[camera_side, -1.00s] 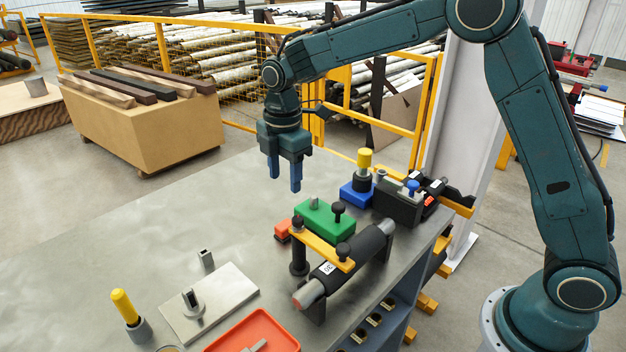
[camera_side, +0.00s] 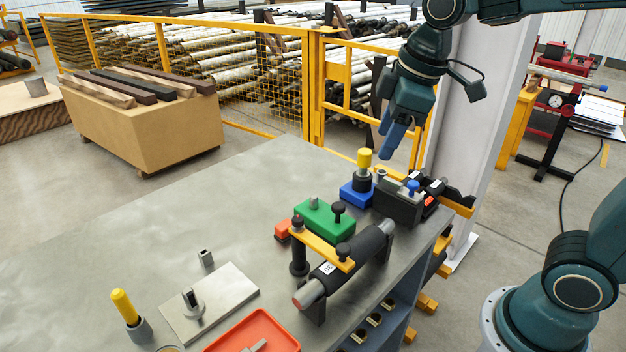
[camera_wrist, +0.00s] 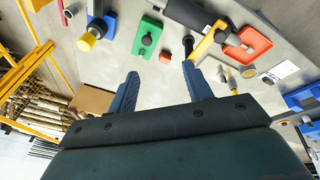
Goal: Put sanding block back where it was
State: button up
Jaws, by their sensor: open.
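No block is labelled as the sanding block, and I cannot tell for sure which one it is. A green block (camera_side: 322,222) with a black knob and a grey stub lies on the bench; it also shows in the wrist view (camera_wrist: 147,38). A small orange-red block (camera_side: 282,230) lies just left of it. A blue block (camera_side: 354,195) carries a black and yellow knob and sits behind the green one. My gripper (camera_side: 393,138) is open and empty, raised and tilted above the bench's far right end. Its spread fingers (camera_wrist: 160,72) hold nothing in the wrist view.
A black roller (camera_side: 365,248) rests in a stand under a yellow clamp bar (camera_side: 322,250). A red tray (camera_side: 255,333), a grey plate (camera_side: 210,303) and a yellow-handled tool (camera_side: 124,306) stand near the front. A yellow fence (camera_side: 230,28) runs behind. The bench's left part (camera_side: 150,235) is clear.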

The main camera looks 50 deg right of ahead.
jog(key=s+d+f+m+t, duration=0.2)
jog(key=s+m, duration=0.5)
jog(key=s, duration=0.6)
jog(key=shift+s+d, duration=0.2)
jog(key=shift+s, duration=0.15)
dwell(1.1)
